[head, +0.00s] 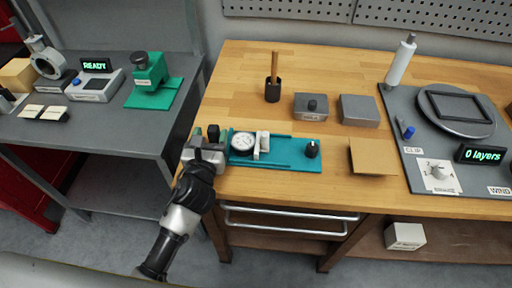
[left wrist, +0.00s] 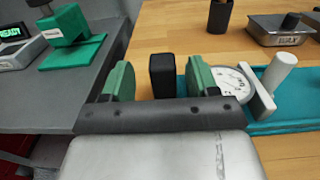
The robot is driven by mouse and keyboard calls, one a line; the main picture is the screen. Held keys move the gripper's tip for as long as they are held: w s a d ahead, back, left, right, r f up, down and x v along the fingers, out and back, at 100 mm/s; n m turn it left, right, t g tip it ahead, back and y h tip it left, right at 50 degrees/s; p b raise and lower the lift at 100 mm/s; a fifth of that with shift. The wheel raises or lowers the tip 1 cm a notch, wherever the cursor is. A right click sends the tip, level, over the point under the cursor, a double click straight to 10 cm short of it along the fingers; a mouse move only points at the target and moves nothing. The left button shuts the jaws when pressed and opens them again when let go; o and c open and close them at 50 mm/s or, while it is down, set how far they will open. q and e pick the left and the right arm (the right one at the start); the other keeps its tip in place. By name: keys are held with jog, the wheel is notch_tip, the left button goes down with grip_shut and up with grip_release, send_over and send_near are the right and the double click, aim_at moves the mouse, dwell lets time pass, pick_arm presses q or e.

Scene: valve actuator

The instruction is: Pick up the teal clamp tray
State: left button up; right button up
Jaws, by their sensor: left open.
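The teal clamp tray (head: 285,158) lies on the wooden bench near its front left edge. It carries a white dial gauge (head: 242,143), a white clamp block (head: 261,145) and a black knob (head: 312,149) at its right end. My left gripper (head: 205,138) is over the tray's left end and hides it in the head view. In the left wrist view the gripper's green-padded fingers (left wrist: 160,80) stand open on either side of a black upright post (left wrist: 162,76). Gaps show beside the post. The post's base is hidden. The right gripper is not in view.
A black cup with a stick (head: 272,89), two grey boxes (head: 311,106) and a tan card (head: 371,157) are on the bench. A grey mat (head: 402,115) with a turntable fills the right. A grey table (head: 95,150) with devices stands left, across a gap.

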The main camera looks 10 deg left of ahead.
aim_at(214, 126)
pick_arm(q)
jog(key=w, duration=0.4)
jog(key=shift+w+d, duration=0.1)
jog(key=shift+d, duration=0.05)
jog(key=shift+c, duration=0.7)
grip_shut()
